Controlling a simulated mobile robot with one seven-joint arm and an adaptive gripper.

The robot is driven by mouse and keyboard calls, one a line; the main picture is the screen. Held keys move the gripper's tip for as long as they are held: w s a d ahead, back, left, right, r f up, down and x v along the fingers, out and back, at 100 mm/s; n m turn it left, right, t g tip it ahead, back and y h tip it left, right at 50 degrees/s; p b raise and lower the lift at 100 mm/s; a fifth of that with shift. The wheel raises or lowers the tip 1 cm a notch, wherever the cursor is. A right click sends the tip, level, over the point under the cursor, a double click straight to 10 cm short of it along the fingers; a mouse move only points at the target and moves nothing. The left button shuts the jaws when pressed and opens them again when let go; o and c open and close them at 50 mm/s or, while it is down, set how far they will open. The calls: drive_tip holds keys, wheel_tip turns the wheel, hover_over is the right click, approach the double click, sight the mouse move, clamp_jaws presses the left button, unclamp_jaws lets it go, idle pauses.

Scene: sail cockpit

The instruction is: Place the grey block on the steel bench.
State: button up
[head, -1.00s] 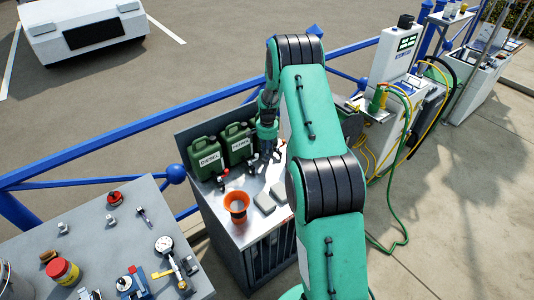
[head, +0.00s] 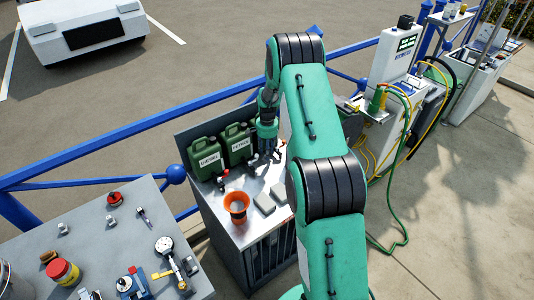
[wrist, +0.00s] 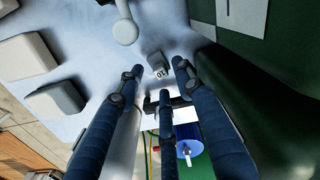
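Two flat grey blocks lie on the steel-topped cabinet in the head view, a nearer one (head: 264,203) and a farther one (head: 279,190). Two pale grey blocks also show at the left of the wrist view (wrist: 25,56) (wrist: 56,99). A small grey block marked "10" (wrist: 156,65) rests on the bright top (wrist: 95,55), ahead of and between my fingertips. My gripper (head: 268,157) is over the back of the cabinet top, beside the green cans. Its dark blue fingers (wrist: 155,82) are spread and hold nothing visible. In the head view its tips are small and partly unclear.
Two green cans (head: 205,158) (head: 236,144) stand at the cabinet's back. An orange cup (head: 237,206) stands at its front left. A round-ended pale piece (wrist: 125,32) is near my fingers. A grey bench (head: 95,225) with several tools is at left. A blue rail (head: 110,155) runs behind.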

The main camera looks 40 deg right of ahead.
wheel_tip(320, 180, up, 11)
drive_tip(key=p, duration=0.1)
idle(0.4)
idle(0.5)
drive_tip(key=s+a+r+n+t, duration=0.15)
drive_tip(key=s+a+r, duration=0.25)
drive_tip(key=a+r, duration=0.45)
drive_tip(key=s+a+r+n, duration=0.2)
drive_tip(key=s+a+r, duration=0.3)
drive_tip(key=r, duration=0.6)
drive_tip(key=s+a+r+n+t, duration=0.15)
drive_tip(key=s+a+r, duration=0.25)
drive_tip(key=a+r, duration=0.5)
drive_tip(key=s+a+r+n+t, duration=0.1)
drive_tip(key=s+a+r+n, duration=0.1)
drive_tip(key=s+a+r, duration=0.35)
drive_tip(key=s+a+r+n, duration=0.2)
drive_tip(key=s+a+r, duration=0.1)
drive_tip(key=s, duration=0.5)
drive_tip(key=s+a+f+n+t, duration=0.1)
drive_tip(key=s+a+n, duration=0.2)
drive_tip(key=s, duration=1.2)
drive_tip(key=a, duration=0.3)
drive_tip(key=shift+s+t, duration=0.3)
drive_tip(key=shift+s, duration=0.05)
drive_tip(key=shift+f, duration=0.1)
